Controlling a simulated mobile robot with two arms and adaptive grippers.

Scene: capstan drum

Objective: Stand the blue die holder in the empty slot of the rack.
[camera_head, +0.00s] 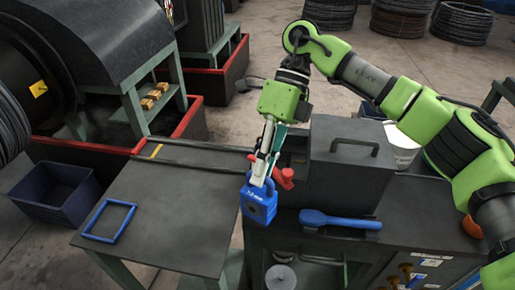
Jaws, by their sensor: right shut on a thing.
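The blue die holder (259,204) is a block with a round hole in its face and small white lettering. My right gripper (262,178) points down and is shut on its top. The holder hangs at the gap between the left table and the dark bench; whether it touches anything beneath cannot be told. I cannot make out for certain which thing is the rack, nor its empty slot. My left gripper is not in view.
A blue rectangular frame (110,220) lies on the left table (170,225), which is otherwise clear. Right of the holder are a red part (284,179), a dark lidded box (342,165) and a blue-handled tool (340,221). A blue bin (55,193) stands at left.

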